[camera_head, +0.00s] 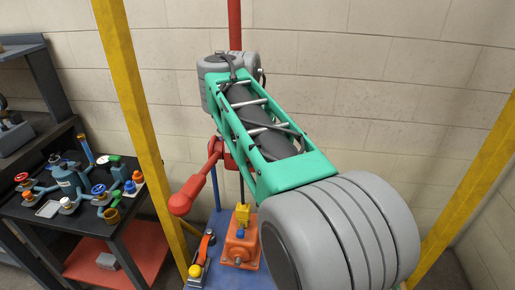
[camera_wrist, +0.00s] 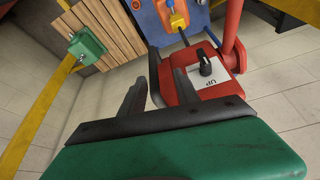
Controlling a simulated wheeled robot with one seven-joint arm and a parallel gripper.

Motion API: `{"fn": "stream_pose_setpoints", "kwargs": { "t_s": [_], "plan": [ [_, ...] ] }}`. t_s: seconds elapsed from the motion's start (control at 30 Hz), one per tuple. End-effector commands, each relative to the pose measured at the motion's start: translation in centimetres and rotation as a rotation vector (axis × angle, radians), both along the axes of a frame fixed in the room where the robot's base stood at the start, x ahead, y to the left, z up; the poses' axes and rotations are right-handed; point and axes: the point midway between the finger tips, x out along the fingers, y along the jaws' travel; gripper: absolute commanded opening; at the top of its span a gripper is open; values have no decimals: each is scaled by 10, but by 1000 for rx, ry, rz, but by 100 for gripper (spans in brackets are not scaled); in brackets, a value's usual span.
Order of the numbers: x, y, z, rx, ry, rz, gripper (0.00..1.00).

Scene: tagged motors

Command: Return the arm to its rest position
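My arm, with green and grey links, reaches across the middle of the head view. My gripper is hidden there. In the wrist view, my gripper (camera_wrist: 159,77) shows two dark fingers standing apart, with nothing seen held between them. Beyond the fingertips is a red box (camera_wrist: 210,85) with a black knob (camera_wrist: 206,66) and a white label reading "UP".
Yellow posts (camera_head: 137,110) stand on both sides. A red lever (camera_head: 195,185) and an orange motor (camera_head: 240,245) with a yellow block (camera_head: 242,214) are near the blue platform (camera_head: 222,218). A dark cart (camera_head: 75,222) with parts stands left. A pale block wall lies behind.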

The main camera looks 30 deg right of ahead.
Motion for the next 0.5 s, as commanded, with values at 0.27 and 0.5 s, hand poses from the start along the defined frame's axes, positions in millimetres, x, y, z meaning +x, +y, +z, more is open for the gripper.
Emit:
{"fn": "stream_pose_setpoints", "kwargs": {
  "t_s": [0.27,0.5],
  "plan": [
    [0,0,-1,0,0,1,38],
    [-27,42,-28,-23,34,242,38]
  ]
}}
